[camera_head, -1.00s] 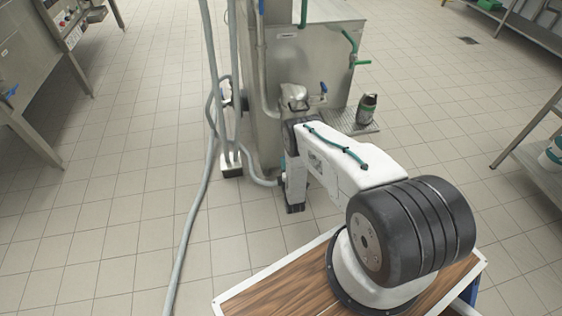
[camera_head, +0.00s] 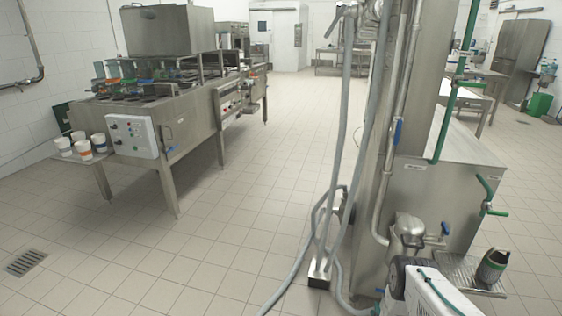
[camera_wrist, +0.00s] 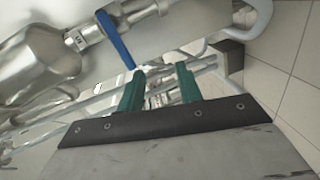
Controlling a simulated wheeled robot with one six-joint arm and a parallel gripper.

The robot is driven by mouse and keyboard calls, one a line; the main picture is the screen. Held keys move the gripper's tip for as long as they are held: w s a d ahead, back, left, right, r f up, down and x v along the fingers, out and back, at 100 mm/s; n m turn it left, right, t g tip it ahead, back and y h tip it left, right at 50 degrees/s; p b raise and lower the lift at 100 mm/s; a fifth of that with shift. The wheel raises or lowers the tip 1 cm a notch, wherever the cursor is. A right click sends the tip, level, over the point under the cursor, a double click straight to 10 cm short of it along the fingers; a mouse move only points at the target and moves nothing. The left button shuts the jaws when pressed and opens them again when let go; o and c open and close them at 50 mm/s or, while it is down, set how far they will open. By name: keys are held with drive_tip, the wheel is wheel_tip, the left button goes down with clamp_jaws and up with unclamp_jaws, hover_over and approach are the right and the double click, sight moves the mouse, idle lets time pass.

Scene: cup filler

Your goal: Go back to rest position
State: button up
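My gripper shows in the wrist view (camera_wrist: 159,84) as two green fingers on a dark plate. The fingers stand apart with a clear gap, and nothing is between them. A metal pipe with a blue lever (camera_wrist: 117,41) and a rounded steel body (camera_wrist: 38,66) are close beyond the fingers, on the left. I cannot tell if the fingers touch anything there. In the head view only part of my white arm shows at the bottom right edge, and the gripper is out of sight.
A steel tank (camera_head: 440,205) with pipes stands at the right. A grey hose (camera_head: 301,262) lies on the floor. White cups (camera_head: 64,147) sit by a machine at left. Open floor lies between.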

drive_tip(key=s+a+f+m+g+y, duration=0.1)
drive_tip(key=s+f+m+g, duration=0.1)
drive_tip(key=s+f+g, duration=0.3)
drive_tip(key=s+a+r+m+g+y, duration=0.1)
drive_tip(key=a+r+m+g, duration=0.25)
drive_tip(key=r, duration=1.05)
drive_tip(key=s+a+r+m+g+y, duration=0.2)
drive_tip(key=r+m+g, duration=0.15)
drive_tip(key=r, duration=1.15)
drive_tip(key=s+a+r+m+g+y, duration=0.15)
drive_tip(key=r+g, duration=0.35)
drive_tip(key=r, duration=0.9)
drive_tip(key=s+a+r+t, duration=0.1)
drive_tip(key=s+a+r, duration=0.1)
drive_tip(key=s+r, duration=0.7)
drive_tip(key=s+a+r+m+t, duration=0.1)
drive_tip(key=s+a+r, duration=0.2)
drive_tip(key=s+r, duration=0.7)
drive_tip(key=s+a+r+m+t, duration=0.1)
drive_tip(key=s+a+r, duration=0.2)
drive_tip(key=s+r, duration=0.7)
drive_tip(key=shift+r, duration=3.25)
drive_tip(key=shift+h, duration=0.25)
